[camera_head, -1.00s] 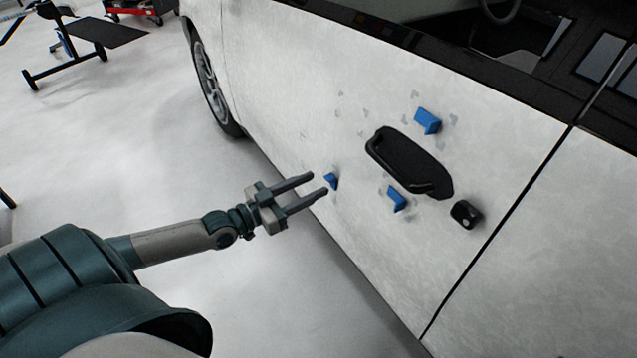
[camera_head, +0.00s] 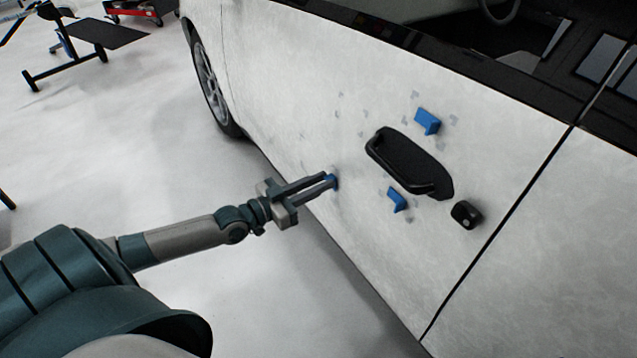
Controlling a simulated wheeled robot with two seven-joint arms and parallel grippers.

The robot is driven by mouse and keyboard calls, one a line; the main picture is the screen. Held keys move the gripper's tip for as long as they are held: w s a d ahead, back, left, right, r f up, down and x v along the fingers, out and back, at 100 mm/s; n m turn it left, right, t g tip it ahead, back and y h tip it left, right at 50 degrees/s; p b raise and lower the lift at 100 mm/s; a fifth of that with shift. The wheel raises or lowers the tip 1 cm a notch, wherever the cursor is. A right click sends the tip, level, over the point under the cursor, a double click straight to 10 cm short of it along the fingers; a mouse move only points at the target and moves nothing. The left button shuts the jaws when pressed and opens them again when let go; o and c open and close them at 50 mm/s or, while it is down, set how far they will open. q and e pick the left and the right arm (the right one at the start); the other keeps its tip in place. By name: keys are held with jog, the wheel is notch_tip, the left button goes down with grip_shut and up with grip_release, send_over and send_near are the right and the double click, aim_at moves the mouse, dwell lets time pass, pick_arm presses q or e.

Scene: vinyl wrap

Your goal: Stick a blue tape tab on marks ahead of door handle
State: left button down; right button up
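Small grey marks (camera_head: 339,95) show faintly on the door around the handle. My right gripper is not in view.
A round black lock piece (camera_head: 466,214) sits right of the handle, near the door seam. The front wheel (camera_head: 208,85) is at upper left. A black stand (camera_head: 85,50) and a red cart (camera_head: 138,8) are far back. The floor beside the car is clear.

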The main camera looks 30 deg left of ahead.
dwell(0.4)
pick_arm(q)
jog(key=shift+s+a+p, duration=0.2)
jog(key=shift+s+p, duration=0.15)
jog(key=shift+s, duration=0.15)
dwell(0.3)
dwell(0.5)
jog(key=p+v, duration=0.3)
jog(key=v, duration=0.4)
dwell(1.3)
